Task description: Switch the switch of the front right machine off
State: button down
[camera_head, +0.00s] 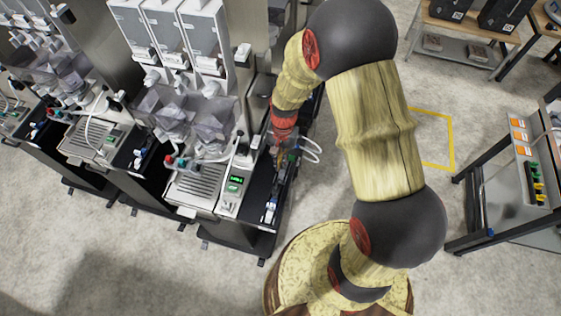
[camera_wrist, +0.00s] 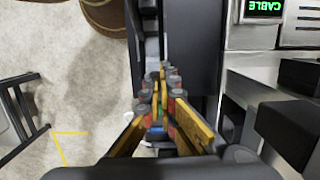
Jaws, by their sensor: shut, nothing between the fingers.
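The front right machine (camera_head: 203,183) stands at the front end of the row in the head view, with a drip grille and a lit green display (camera_head: 236,180). My gripper (camera_head: 279,152) is over the dark strip at this machine's right side. In the wrist view my gripper (camera_wrist: 157,88) is shut, with its yellow fingers drawn together and nothing held. The fingers cover part of the dark side strip. I cannot make out the switch or its position, nor whether the fingertips touch anything.
More machines (camera_head: 98,134) continue the row to the left. A white hose (camera_head: 312,151) loops beside my gripper. A table (camera_head: 515,205) with coloured parts stands at the right, and a yellow floor marking (camera_head: 453,140) lies behind my arm. The floor in front is clear.

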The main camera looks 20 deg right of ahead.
jog(key=shift+s+a+f, duration=0.15)
jog(key=shift+s+f, duration=0.2)
jog(key=shift+f, duration=0.25)
jog(key=shift+w+d+r, duration=0.3)
jog(key=shift+w+d, duration=0.15)
jog(key=shift+w, duration=0.3)
jog(key=shift+r, duration=0.2)
notch_tip(320, 180, up, 24)
jog(key=s+a+p, duration=0.1)
jog(key=s+p, duration=0.1)
jog(key=p, duration=0.1)
jog(key=shift+a+f, duration=0.25)
jog(key=shift+a, duration=0.05)
